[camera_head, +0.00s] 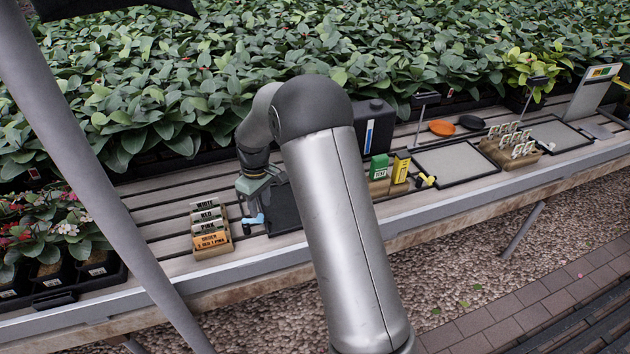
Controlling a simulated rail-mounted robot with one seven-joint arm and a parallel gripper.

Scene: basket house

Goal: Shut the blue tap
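The blue tap (253,220) is a small light-blue piece at the left edge of a dark tray (284,212) on the slatted bench, left of centre in the head view. My gripper (255,200) points down right above the tap, with its lower end at or very close to the tap's top. I cannot tell whether they touch. The fingers are small and partly hidden, so I cannot tell whether they are open or shut. My large silver arm link hides the right part of the dark tray.
A rack of labelled cards (210,228) stands close left of the tap. Right of my arm are a black canister (374,128), green (379,167) and yellow (400,168) boxes, a yellow-and-black tap (426,181) and a grey-surfaced tray (456,164). Dense plants (200,75) fill the back.

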